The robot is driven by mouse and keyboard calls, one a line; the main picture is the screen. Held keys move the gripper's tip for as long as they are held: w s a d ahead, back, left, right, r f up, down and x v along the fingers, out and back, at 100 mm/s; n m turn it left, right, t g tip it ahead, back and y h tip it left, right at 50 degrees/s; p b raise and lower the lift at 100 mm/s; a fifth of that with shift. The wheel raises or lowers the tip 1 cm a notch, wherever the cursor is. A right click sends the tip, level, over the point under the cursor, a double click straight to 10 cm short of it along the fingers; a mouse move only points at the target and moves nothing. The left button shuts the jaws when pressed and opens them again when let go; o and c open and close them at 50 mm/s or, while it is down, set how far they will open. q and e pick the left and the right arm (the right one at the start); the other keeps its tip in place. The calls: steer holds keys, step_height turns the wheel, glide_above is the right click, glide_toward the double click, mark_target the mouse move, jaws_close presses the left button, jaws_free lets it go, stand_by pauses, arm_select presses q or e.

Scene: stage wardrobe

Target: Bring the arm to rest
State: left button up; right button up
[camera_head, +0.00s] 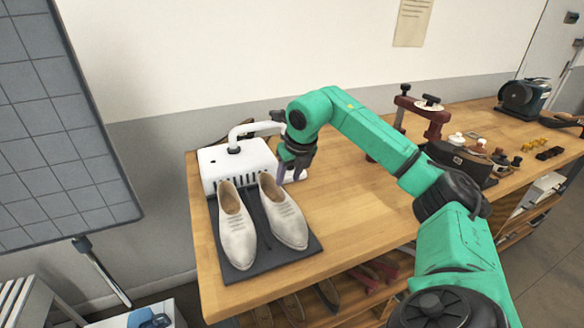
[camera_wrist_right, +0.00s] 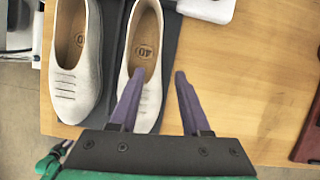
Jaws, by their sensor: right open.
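My right arm reaches in from the right over the wooden bench in the head view. Its gripper (camera_head: 292,172) is beside the white machine, just past the right-hand shoe. In the right wrist view the two purple fingers (camera_wrist_right: 158,100) are apart with nothing held between them. The left finger overlaps the right-hand pale shoe (camera_wrist_right: 146,60) in that view; I cannot tell whether they touch. My left gripper does not show in either view.
Two pale shoes (camera_head: 237,232) stand on a dark mat (camera_head: 262,258) before the white machine (camera_head: 225,160). A dark red stand (camera_head: 432,115), small bottles (camera_head: 478,146) and a grinder (camera_head: 522,97) occupy the bench's right side. The bench middle (camera_head: 345,200) is clear. A gridded board (camera_head: 55,130) stands left.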

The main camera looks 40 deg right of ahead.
steer(key=v, duration=0.6)
steer(key=shift+s+r, duration=0.1)
steer(key=shift+r, duration=0.1)
